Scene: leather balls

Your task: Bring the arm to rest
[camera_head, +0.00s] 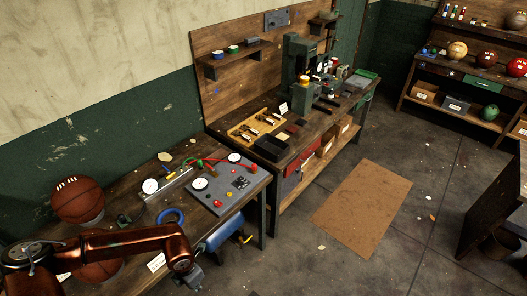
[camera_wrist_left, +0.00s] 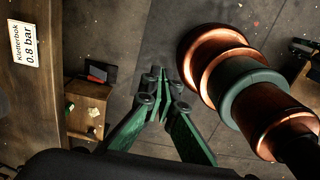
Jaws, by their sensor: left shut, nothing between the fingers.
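My left arm, copper-coloured, comes in from the lower left in the head view. Its gripper (camera_head: 192,280) hangs at the front edge of the near workbench, small and partly hidden by the wrist. In the left wrist view the green fingers of this gripper (camera_wrist_left: 163,78) meet at their tips, with nothing between them. It is over the floor beside the bench edge, apart from the things on the bench. My right arm is not in view.
The near workbench (camera_head: 135,205) bears a brown basketball (camera_head: 77,199), another ball (camera_head: 97,271) partly behind my arm, a grey panel (camera_head: 226,188) and a blue ring (camera_head: 170,216). A label (camera_wrist_left: 25,45) shows at the bench edge. A brown mat (camera_head: 362,208) lies on open floor.

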